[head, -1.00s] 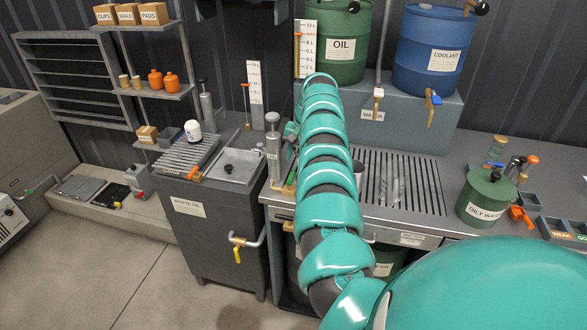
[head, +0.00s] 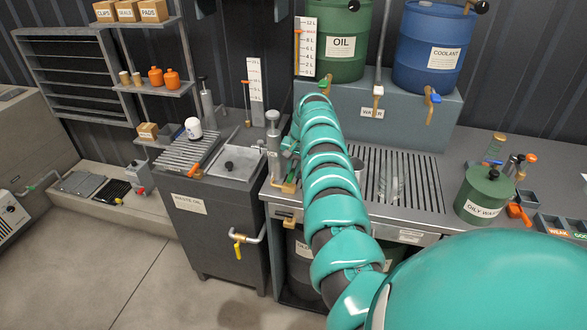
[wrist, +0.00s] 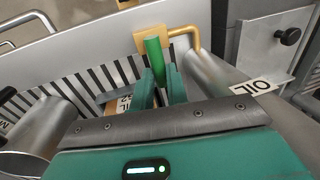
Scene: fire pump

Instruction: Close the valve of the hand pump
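The hand pump (head: 273,140) is an upright silver cylinder at the left end of the grey bench in the head view. In the wrist view, a valve with a bright green lever (wrist: 154,60) sits by a brass plate and bent brass pipe (wrist: 188,38). My gripper (wrist: 161,84) is at this lever, its two teal fingers on either side of the lever's near part. Whether they press on it I cannot tell.
A waste oil cabinet (head: 190,209) with a yellow-handled tap stands left of the bench. A slotted drain grate (head: 410,180) lies right of my arm. Green oil and blue coolant drums (head: 430,50) stand behind. An oily waste can (head: 484,195) is at the right.

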